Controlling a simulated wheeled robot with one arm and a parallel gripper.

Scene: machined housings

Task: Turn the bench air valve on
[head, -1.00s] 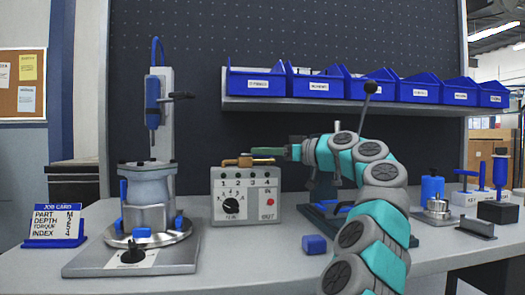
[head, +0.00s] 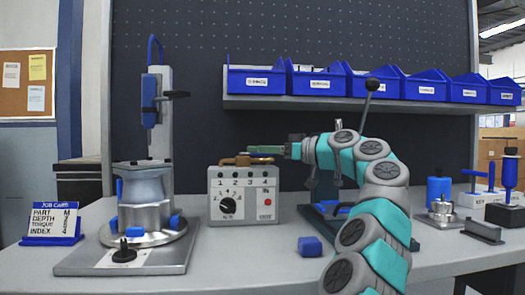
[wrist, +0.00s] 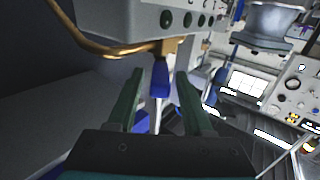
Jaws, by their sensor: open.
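The bench air valve shows in the wrist view as a brass pipe (wrist: 95,45) with a blue lever (wrist: 160,80) hanging below its fitting. In the head view the brass fitting (head: 236,160) sits along the top of the grey control box (head: 243,205). My gripper (wrist: 158,75) is open, with one green finger on each side of the blue lever. A gap shows on both sides, and I cannot tell how deep the lever sits between the fingers. In the head view my gripper (head: 250,149) is level with the box top; the lever is not distinguishable there.
A press fixture (head: 146,205) stands left of the box, beside a job card (head: 52,223). A small blue block (head: 310,246) lies on the bench in front. Blue bins (head: 257,80) line the shelf above. A dark stand is behind my arm; metal parts stand at right.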

